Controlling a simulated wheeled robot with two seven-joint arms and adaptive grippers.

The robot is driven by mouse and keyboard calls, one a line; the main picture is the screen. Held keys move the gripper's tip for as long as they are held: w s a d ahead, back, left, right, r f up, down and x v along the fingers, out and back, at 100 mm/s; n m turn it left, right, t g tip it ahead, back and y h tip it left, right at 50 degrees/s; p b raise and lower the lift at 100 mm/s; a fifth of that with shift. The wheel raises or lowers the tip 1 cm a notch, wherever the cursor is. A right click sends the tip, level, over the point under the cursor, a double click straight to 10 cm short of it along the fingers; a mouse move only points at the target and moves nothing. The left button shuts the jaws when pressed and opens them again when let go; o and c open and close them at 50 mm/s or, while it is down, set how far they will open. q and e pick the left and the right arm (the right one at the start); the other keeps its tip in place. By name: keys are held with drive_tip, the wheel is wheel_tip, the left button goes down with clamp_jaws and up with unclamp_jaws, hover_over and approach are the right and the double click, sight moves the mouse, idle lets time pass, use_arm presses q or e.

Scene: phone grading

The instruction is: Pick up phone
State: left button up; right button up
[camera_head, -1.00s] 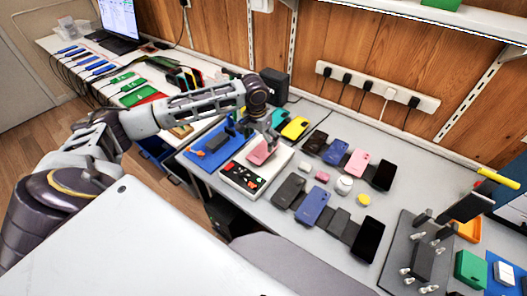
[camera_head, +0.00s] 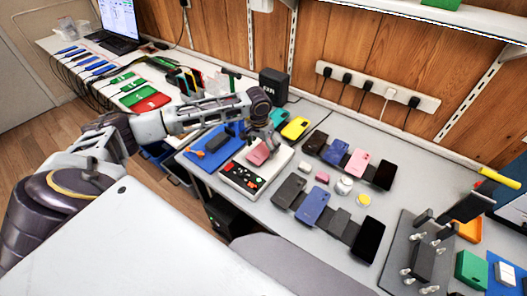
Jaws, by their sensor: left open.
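A pink phone (camera_head: 259,154) lies on a white test box (camera_head: 238,178) with a dark panel of small coloured buttons, at the middle of the bench. My left gripper (camera_head: 263,143) is over the far side of this phone, pointing down, with its jaws open. The fingertips are small here and partly cover the phone; I cannot tell whether they touch it. More phones lie on the bench to the right: a back row with a blue one (camera_head: 335,151) and a pink one (camera_head: 357,162), and a front row with a blue one (camera_head: 312,205) and a black one (camera_head: 367,239). My right gripper is not in view.
A blue mat (camera_head: 201,159) lies left of the test box. A black fan box (camera_head: 273,84) and a yellow phone case (camera_head: 295,128) are behind it. A white jar (camera_head: 344,185) stands between the phone rows. A dark fixture with pegs (camera_head: 421,262) is at right.

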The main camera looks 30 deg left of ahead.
sight(263, 150)
use_arm(q)
drive_tip(key=shift+f, duration=0.2)
idle(0.3)
drive_tip(key=c, duration=1.2)
drive_tip(key=shift+r, duration=0.15)
wheel_tip(263, 150, up, 10)
drive_tip(key=shift+p, duration=0.3)
idle(0.3)
